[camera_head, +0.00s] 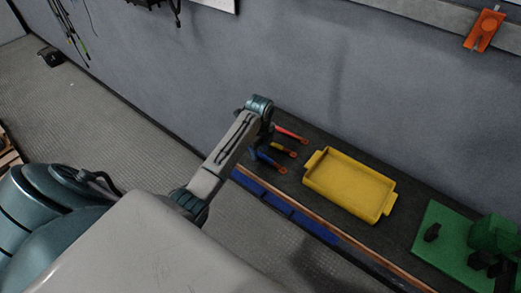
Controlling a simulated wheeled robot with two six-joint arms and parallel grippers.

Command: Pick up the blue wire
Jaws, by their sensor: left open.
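The blue wire (268,159) lies on the dark bench top, with a copper-coloured lug at its right end. Its left end is partly hidden behind my left arm. My left gripper (256,149) is over the left ends of the wires, close to the blue one. Its fingers are small and mostly hidden by the wrist, and it is open. I cannot tell whether it touches the blue wire. My right gripper is not in view.
A green fixture (447,240) stands at the bench's right end. A grey wall rises behind.

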